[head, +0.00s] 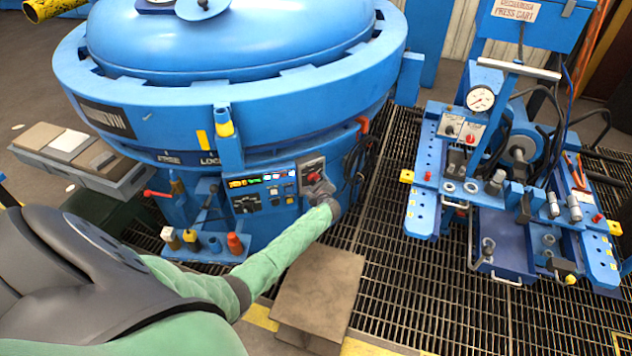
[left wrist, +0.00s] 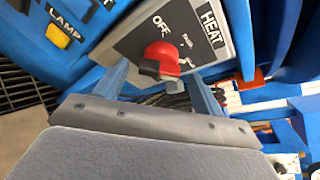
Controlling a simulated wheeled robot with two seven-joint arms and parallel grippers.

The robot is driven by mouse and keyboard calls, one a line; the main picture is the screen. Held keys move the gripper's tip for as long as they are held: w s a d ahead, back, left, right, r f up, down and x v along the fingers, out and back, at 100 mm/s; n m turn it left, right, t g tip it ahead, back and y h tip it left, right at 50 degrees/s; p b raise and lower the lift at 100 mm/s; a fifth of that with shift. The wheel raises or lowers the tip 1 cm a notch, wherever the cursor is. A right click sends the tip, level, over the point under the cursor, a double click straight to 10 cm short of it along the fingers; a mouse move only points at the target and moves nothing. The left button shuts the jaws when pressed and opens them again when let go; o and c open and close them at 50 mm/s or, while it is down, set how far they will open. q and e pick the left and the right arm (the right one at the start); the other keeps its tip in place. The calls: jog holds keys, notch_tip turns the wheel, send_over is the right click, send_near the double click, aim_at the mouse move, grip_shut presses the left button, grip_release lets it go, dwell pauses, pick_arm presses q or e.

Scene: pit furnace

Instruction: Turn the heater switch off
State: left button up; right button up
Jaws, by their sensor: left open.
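The heater switch is a red knob (left wrist: 163,54) on a grey plate (left wrist: 212,42) marked HEAT, with OFF at the knob's upper left and smaller lettering at its upper right. I cannot tell which mark the knob points to. In the head view the switch (head: 313,177) is at the right end of the furnace's blue control panel. My left gripper (head: 321,190) is right in front of it and partly covers it. In the left wrist view my left gripper (left wrist: 158,76) is open, its fingers to either side of the knob; contact is unclear. My right gripper is not in view.
The round blue furnace (head: 130,112) fills the upper left. A yellow LAMP button (left wrist: 59,36) sits beside the switch plate. Dark cables (head: 362,160) hang to its right. A blue press cart (head: 420,212) stands at the right on open grating.

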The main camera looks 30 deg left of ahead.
pick_arm(q)
jog(key=shift+x, duration=0.85)
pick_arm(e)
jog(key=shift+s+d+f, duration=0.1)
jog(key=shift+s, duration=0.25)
pick_arm(q)
jog(key=shift+c, duration=0.4)
jog(key=c, duration=0.9)
jog(key=shift+f, duration=0.1)
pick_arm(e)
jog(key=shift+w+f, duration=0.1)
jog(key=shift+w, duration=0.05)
